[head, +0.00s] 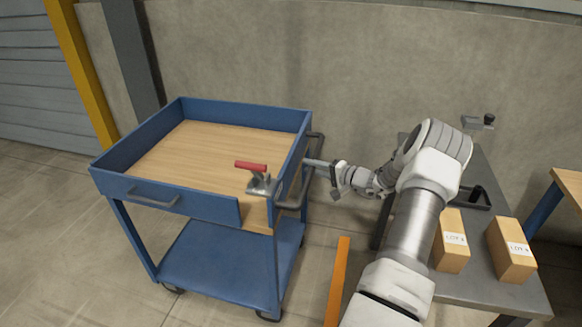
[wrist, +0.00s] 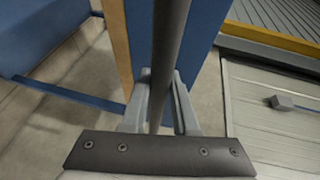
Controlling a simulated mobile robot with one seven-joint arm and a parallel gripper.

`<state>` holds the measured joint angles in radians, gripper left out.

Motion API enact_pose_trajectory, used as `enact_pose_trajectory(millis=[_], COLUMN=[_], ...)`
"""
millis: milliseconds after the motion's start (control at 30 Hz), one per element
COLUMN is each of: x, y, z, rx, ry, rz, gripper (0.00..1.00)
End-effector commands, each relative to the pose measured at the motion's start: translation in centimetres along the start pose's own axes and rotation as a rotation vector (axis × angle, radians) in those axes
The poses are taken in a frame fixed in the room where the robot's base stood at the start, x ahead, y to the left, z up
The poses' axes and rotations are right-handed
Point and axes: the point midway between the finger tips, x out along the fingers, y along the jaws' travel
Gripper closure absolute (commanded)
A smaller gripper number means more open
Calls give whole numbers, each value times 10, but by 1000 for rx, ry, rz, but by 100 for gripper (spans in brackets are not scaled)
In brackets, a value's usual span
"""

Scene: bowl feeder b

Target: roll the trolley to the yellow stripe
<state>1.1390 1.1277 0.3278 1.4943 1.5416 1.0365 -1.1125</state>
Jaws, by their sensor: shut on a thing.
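The blue trolley (head: 212,210) stands left of centre in the head view, with a wooden top inside a raised rim and a lower blue shelf. Its grey push handle (head: 297,195) is on the right side. My gripper (head: 312,168) reaches it from the right. In the wrist view my gripper (wrist: 160,100) is shut on the dark handle bar (wrist: 170,45), which runs between the fingers. An orange-yellow stripe (head: 337,280) lies on the floor right of the trolley, partly cut off by the lower picture edge.
A red-handled clamp (head: 260,180) sits on the trolley's near right corner. A grey table (head: 487,290) with cardboard boxes (head: 511,250) stands to the right. A concrete wall (head: 240,50) and a yellow post (head: 82,75) are behind. Floor left of the trolley is clear.

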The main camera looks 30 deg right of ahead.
Motion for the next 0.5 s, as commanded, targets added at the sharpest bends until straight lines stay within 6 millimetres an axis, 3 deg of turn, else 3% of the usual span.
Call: enact_pose_trajectory(millis=[33,200,500], x=[-17,-55,-94], y=[9,16,23], z=[-8,-24,-39], rx=[0,0,2], ry=[9,8,3], rz=[6,5,3], gripper=[100,100,100])
